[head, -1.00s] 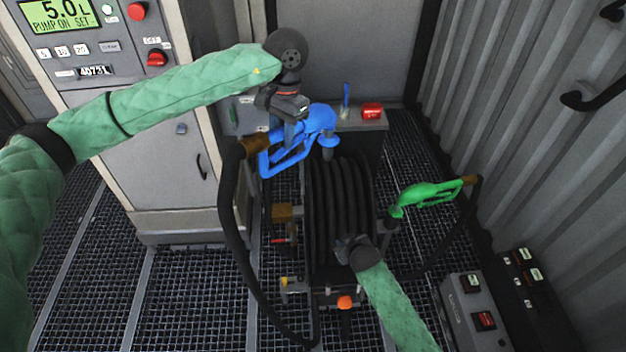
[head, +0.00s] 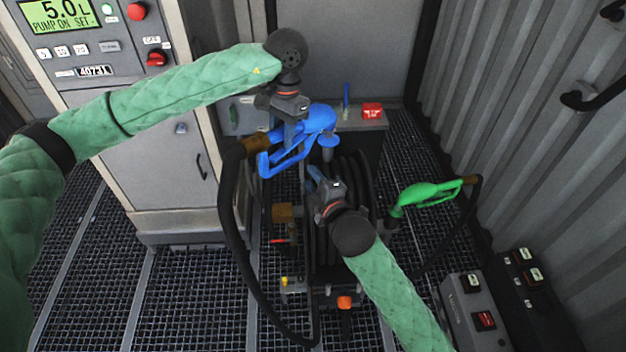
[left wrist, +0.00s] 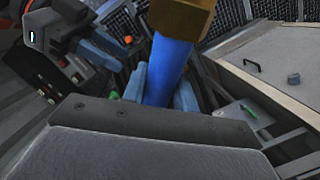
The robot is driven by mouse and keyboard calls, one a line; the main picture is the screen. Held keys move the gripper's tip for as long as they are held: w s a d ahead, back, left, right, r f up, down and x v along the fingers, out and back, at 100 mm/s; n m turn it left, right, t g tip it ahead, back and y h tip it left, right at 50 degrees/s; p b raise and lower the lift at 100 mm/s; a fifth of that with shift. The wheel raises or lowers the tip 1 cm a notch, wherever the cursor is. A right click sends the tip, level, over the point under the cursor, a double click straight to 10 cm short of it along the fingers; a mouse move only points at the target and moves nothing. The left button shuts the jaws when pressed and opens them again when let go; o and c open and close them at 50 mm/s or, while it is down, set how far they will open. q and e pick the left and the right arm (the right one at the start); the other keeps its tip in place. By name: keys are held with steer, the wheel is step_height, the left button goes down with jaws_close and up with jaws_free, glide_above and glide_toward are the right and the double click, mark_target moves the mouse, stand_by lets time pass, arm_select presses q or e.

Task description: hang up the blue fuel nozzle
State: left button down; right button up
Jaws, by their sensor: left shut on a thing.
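The blue fuel nozzle (head: 318,120) is in the air above the hose reel. My left gripper (head: 293,133) is shut on it from above. In the left wrist view the blue nozzle (left wrist: 166,72) lies between my left fingers, with its brown collar (left wrist: 182,15) at the top. A black hose (head: 228,215) hangs from the collar and loops down in front of the reel. My right gripper (head: 315,180) is below the nozzle, in front of the reel, and holds nothing that I can see. Its two blue fingers (left wrist: 103,53) show apart in the left wrist view.
A green nozzle (head: 430,194) sits in a holder right of the hose reel (head: 350,170). The pump cabinet (head: 155,150) stands left. A ledge with a red box (head: 372,110) is behind. Control boxes (head: 476,312) are at lower right. Grating floor (head: 190,290) is open at lower left.

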steer(key=x, duration=1.2)
steer(key=shift+n, duration=0.4)
steer(key=shift+c, duration=0.4)
arm_select(q)
steer(key=shift+r, duration=0.1)
arm_select(e)
jaws_close()
arm_select(q)
steer(key=c, duration=1)
jaws_free()
